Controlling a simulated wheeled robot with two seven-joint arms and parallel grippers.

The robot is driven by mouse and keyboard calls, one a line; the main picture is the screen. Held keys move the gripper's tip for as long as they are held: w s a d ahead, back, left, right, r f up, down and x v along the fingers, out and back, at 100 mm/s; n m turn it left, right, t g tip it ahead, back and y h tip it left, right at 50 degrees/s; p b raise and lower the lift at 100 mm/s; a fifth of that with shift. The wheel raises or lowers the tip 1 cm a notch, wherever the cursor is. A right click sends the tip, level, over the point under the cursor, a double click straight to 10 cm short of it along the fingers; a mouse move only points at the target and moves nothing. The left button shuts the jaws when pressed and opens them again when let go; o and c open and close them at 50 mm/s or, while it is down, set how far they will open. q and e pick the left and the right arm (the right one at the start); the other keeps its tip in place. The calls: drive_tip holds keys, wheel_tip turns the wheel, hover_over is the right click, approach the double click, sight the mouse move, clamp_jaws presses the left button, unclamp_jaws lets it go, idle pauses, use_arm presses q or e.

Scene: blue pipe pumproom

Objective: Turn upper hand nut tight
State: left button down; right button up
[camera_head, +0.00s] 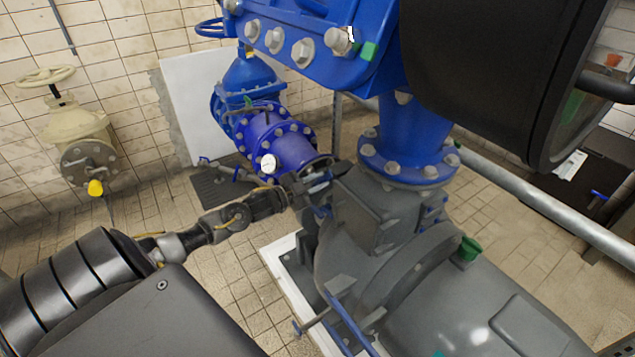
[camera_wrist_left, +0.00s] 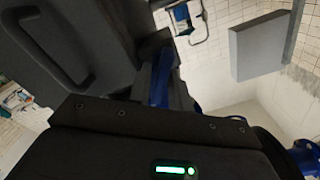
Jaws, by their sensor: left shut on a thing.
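My left gripper (camera_head: 318,184) reaches in from the left to the side of the grey pump housing (camera_head: 365,205), below the blue flanged pipe. It is shut on a narrow blue part, which I take to be the upper hand nut (camera_wrist_left: 160,80); the left wrist view shows this part between the dark fingers (camera_wrist_left: 157,72). Most of the nut is hidden by the fingers, and how tight it sits cannot be told. My right gripper is not in view.
Blue bars (camera_head: 350,325) stick out low on the pump's front side. A blue valve and pipe (camera_head: 268,135) stand behind the gripper. A beige valve (camera_head: 80,135) is at the left wall. A large black drum-shaped body (camera_head: 480,75) overhangs at upper right. Tiled floor (camera_head: 235,285) shows free at lower left.

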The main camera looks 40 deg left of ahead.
use_arm(q)
drive_tip(key=m, duration=0.2)
drive_tip(key=shift+f+m, duration=0.15)
drive_tip(key=shift+m, duration=0.25)
drive_tip(key=shift+m+b, duration=0.35)
drive_tip(key=shift+m, duration=0.55)
drive_tip(key=m+b, duration=0.1)
drive_tip(key=m, duration=0.2)
drive_tip(key=shift+d+f, duration=0.1)
drive_tip(key=shift+f, duration=0.05)
drive_tip(key=shift+m+b, duration=0.3)
drive_tip(key=shift+m, duration=1.1)
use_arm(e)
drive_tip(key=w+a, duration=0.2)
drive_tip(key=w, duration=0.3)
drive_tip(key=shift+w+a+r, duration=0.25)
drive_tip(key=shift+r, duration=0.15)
use_arm(q)
drive_tip(key=c, duration=1.5)
unclamp_jaws()
